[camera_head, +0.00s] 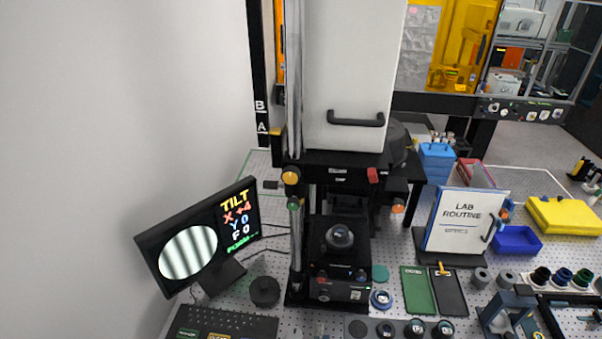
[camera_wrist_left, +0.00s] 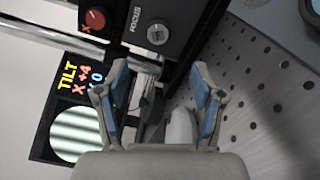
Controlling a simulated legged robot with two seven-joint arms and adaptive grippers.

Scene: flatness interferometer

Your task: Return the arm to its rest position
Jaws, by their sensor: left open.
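My left gripper (camera_wrist_left: 158,88) shows in the left wrist view with its two blue-padded fingers spread apart and nothing between them. It is close to the front of the interferometer's base, where a red X knob (camera_wrist_left: 95,18) and a silver FOCUS knob (camera_wrist_left: 157,34) show. In the head view the interferometer (camera_head: 338,288) stands in the middle, with a tall white housing (camera_head: 350,70) above a round dark stage part (camera_head: 339,237). I cannot clearly make out the left gripper in the head view. My right gripper is in neither view.
A tilted monitor (camera_head: 188,252) with striped fringes and TILT readings stands left of the instrument. A LAB ROUTINE binder (camera_head: 463,220), a blue tray (camera_head: 517,240) and several small optics crowd the right. The perforated tabletop (camera_wrist_left: 262,95) shows bare patches.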

